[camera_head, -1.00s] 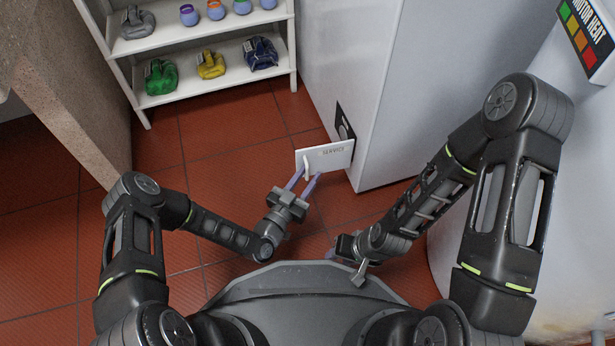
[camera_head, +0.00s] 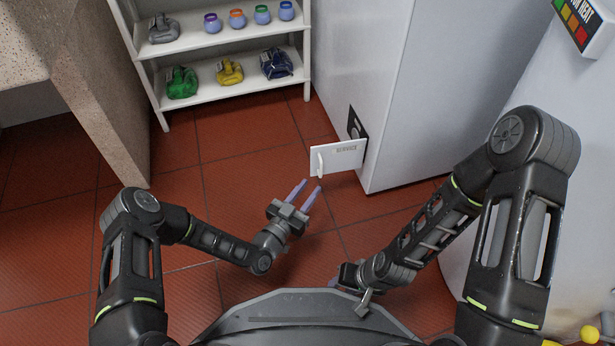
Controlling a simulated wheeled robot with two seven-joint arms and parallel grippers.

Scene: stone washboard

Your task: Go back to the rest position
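My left gripper (camera_head: 305,194) is over the red tiled floor near the middle of the view. Its two purple fingers are apart with nothing between them. It is just below a white service door (camera_head: 338,158) with a small handle, which stands open at the side of a white cabinet; a gap shows between the fingertips and the door. My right gripper (camera_head: 338,284) is low in the view, close to my body; its fingers are mostly hidden, so I cannot tell its opening.
A white shelf (camera_head: 225,92) at the back holds several small jars and colored bags. A stone counter (camera_head: 98,90) stands at the left. The white cabinet (camera_head: 430,90) and a large white rounded body (camera_head: 570,200) stand at the right. Red floor (camera_head: 180,230) is clear in between.

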